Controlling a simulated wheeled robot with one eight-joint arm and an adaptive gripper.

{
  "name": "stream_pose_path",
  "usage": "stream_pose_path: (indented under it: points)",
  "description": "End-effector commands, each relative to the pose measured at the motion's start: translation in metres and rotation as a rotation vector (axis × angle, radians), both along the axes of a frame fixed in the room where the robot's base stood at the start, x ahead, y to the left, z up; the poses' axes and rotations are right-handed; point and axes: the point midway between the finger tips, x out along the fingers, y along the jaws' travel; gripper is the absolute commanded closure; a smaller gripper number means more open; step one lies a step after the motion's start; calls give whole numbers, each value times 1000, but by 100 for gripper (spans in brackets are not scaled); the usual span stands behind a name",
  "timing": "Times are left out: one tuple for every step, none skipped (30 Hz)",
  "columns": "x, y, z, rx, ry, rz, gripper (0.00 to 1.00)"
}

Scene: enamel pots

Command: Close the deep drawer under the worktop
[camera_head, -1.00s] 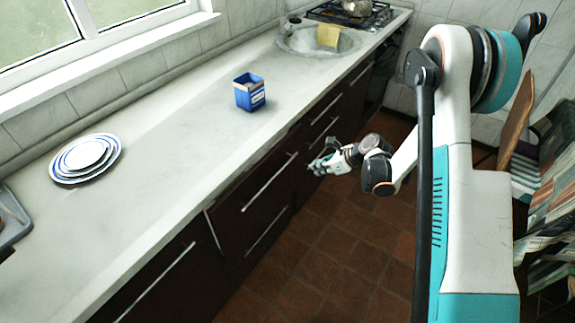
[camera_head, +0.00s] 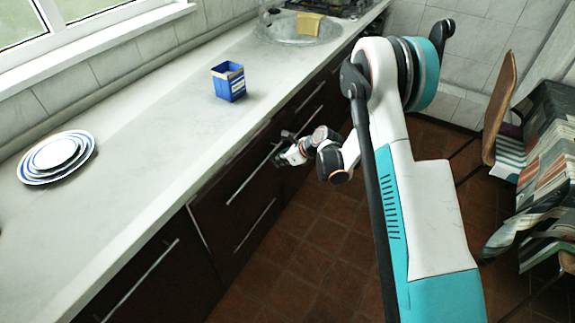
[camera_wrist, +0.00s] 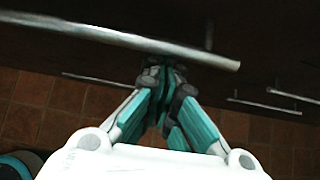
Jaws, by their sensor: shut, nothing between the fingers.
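The dark drawer front (camera_head: 235,185) under the worktop has a long bar handle (camera_head: 250,178). A thin pale strip shows along its left edge; I cannot tell how far it stands out. My gripper (camera_head: 278,160) is shut and empty, in front of the drawer near the handle's right end. In the wrist view the shut fingers (camera_wrist: 172,72) point toward the dark front, just below the handle bar (camera_wrist: 130,38) near its right end. Whether they touch the front is not clear.
A lower handle (camera_head: 255,226) sits beneath, and another drawer handle (camera_head: 140,282) is at the left. On the worktop (camera_head: 130,180) stand stacked plates (camera_head: 57,155) and a blue tin (camera_head: 228,82). A chair (camera_head: 502,110) stands at the right.

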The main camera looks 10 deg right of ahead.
Motion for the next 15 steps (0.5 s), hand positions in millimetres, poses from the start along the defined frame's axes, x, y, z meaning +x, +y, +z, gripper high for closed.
stream_pose_path:
  points:
    - [2, 3, -1, 0, -1, 1, 100]
    - [3, 4, -1, 0, 0, 0, 100]
    - [4, 4, 0, 0, -1, -1, 100]
    - [4, 5, 0, 0, -1, -1, 100]
    - [4, 5, 0, 0, -1, -1, 100]
    - [5, 5, 0, 0, 0, -1, 100]
    - [5, 5, 0, 0, 0, -1, 100]
    - [5, 6, 1, 0, 0, -1, 100]
    - [5, 5, 1, 0, 0, -1, 100]
    - [5, 5, 1, 0, 0, -1, 100]
    - [5, 5, 1, 0, 0, -1, 100]
    - [5, 5, 1, 0, 0, -1, 100]
    - [5, 5, 1, 0, 0, -1, 100]
    - [5, 6, 1, 0, 0, -1, 100]
    - [5, 7, 1, 0, 0, 0, 100]
